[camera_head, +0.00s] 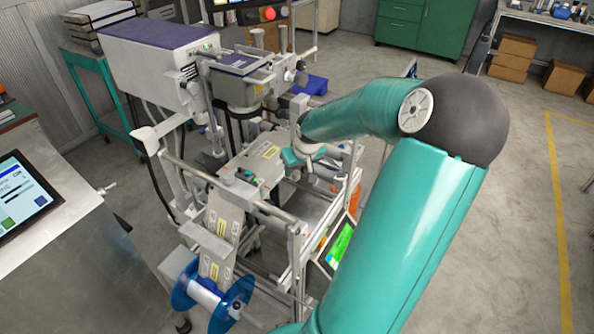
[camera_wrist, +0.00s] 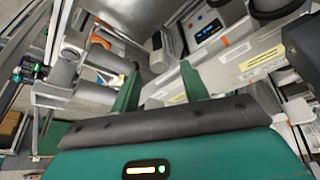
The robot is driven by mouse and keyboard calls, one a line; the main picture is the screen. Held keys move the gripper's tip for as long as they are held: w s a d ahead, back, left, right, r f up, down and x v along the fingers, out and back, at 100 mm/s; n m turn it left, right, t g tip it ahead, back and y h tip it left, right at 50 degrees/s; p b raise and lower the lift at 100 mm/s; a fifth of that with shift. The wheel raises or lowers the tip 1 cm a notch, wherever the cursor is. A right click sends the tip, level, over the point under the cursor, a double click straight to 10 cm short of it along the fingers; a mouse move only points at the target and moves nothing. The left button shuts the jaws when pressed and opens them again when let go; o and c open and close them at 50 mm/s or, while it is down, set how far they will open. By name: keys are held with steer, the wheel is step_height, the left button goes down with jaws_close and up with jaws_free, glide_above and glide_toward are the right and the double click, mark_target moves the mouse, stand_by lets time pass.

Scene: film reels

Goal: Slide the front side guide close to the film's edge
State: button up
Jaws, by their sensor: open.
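The pale film (camera_head: 222,222) with yellow and white labels runs up from a blue-flanged reel (camera_head: 212,297) over rollers to a flat stretch in the machine's middle. It also shows in the wrist view (camera_wrist: 245,65), beyond my fingers. My gripper (camera_wrist: 161,85) has its two green fingers apart, with nothing seen held between them. In the head view my wrist is at the right edge of the flat film, and the fingertips are hard to make out. A small dark fitting (camera_head: 245,175) sits by the film; I cannot tell whether it is the front side guide.
Metal rods and rollers of the machine frame surround the film closely. A printer unit (camera_head: 155,52) stands behind at the left. A green-lit screen (camera_head: 340,244) is low under my arm. A cabinet with a tablet (camera_head: 25,195) is at the left. Open floor lies at the right.

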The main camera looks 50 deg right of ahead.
steer(key=shift+x, duration=1)
jaws_close()
steer(key=shift+w+a, duration=0.1)
steer(key=shift+w, duration=0.7)
jaws_free()
steer(key=shift+r, duration=0.25)
